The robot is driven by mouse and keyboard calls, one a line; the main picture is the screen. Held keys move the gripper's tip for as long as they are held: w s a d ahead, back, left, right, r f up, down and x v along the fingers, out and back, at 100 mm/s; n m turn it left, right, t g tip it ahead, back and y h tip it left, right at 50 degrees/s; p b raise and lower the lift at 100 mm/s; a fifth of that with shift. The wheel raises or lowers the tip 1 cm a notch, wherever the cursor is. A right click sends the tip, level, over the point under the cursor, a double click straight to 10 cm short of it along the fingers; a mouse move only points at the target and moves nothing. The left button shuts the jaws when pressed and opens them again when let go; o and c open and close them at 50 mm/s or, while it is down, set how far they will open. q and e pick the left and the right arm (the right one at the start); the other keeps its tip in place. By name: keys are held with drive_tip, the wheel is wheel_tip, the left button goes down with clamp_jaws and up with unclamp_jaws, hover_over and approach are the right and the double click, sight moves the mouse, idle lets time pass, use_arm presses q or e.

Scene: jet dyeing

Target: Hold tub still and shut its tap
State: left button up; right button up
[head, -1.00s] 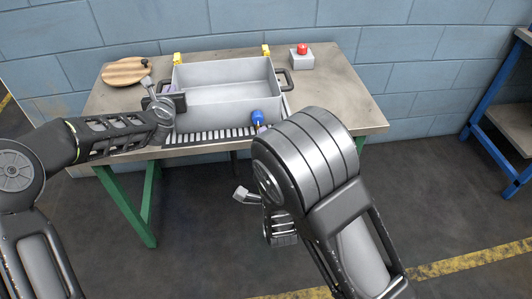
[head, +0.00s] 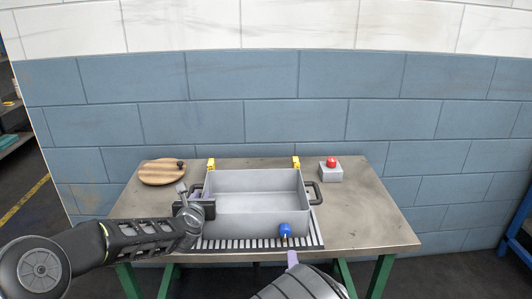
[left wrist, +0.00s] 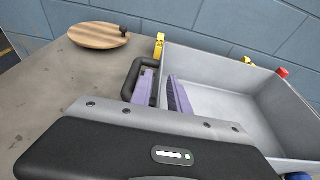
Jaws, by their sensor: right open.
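The grey open tub (head: 255,224) sits on the table and is empty. It also shows in the left wrist view (left wrist: 235,105). Its blue tap (head: 285,230) is low on the front wall towards the right; a blue edge shows in the left wrist view (left wrist: 297,176). My left gripper (head: 197,199) is at the tub's left wall. Its purple fingers (left wrist: 160,92) lie on both sides of that wall, one inside the tub, one within the black handle loop, closed on it. My right gripper (head: 292,258) is open just below the tap; only a lavender fingertip shows, my arm hides the rest.
A round wooden board (head: 160,173) lies at the back left, and a red button on a grey box (head: 331,170) stands at the back right. The table's right side is clear.

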use_arm(q)
drive_tip(key=shift+o, duration=0.6)
drive_tip(key=shift+s, duration=0.15)
drive_tip(key=shift+s+r, duration=0.15)
drive_tip(key=shift+s, duration=0.15)
drive_tip(key=v, duration=1.1)
